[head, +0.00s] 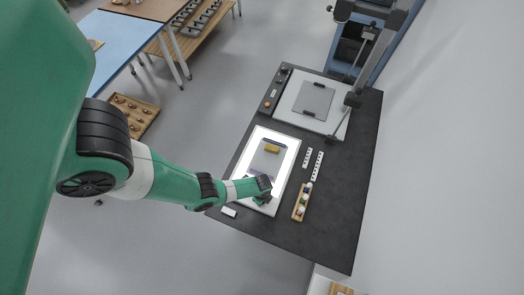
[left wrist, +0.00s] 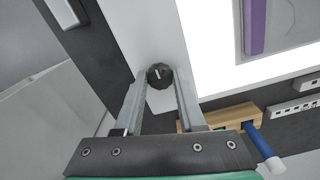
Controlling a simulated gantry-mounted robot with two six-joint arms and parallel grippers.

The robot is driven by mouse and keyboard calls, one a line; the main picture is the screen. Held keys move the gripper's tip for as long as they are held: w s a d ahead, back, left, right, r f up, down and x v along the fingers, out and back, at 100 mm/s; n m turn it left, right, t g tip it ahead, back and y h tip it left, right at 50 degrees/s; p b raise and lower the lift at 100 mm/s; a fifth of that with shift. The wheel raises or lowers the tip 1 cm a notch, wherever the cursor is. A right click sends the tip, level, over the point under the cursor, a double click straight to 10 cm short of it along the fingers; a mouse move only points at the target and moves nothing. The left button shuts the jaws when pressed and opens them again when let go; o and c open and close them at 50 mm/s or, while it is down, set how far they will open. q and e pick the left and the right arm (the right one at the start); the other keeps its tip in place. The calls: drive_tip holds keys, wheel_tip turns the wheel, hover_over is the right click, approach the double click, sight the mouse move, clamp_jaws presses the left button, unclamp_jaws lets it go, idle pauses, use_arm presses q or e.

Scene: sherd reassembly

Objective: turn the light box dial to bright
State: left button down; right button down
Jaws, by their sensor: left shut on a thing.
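The light box (head: 288,143) lies on the dark table, its panel glowing white. In the left wrist view its lit panel (left wrist: 212,62) is at the upper right, beside the pale frame (left wrist: 142,25). The dial (left wrist: 159,76) is a small dark knob with a light pointer mark, on the frame near the box's edge. My left gripper (left wrist: 160,86) is shut on the dial, one finger on each side of it. In the head view my left gripper (head: 264,190) is over the near end of the box and hides the dial.
A yellow piece (head: 271,149) lies on the box's panel. A wooden rack (head: 299,212) with small items stands right of the box, close to my gripper in the left wrist view (left wrist: 232,114). White perforated strips (head: 317,166) lie beyond. A grey-plated device (head: 297,103) stands at the back.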

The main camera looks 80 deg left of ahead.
use_arm(q)
drive_tip(key=shift+f, duration=0.1)
drive_tip(key=c, duration=0.5)
unclamp_jaws()
wheel_tip(320, 180, up, 12)
drive_tip(key=p, duration=1.1)
drive_tip(key=shift+p, duration=0.35)
drive_tip(key=shift+f, duration=0.15)
drive_tip(key=shift+d, duration=0.1)
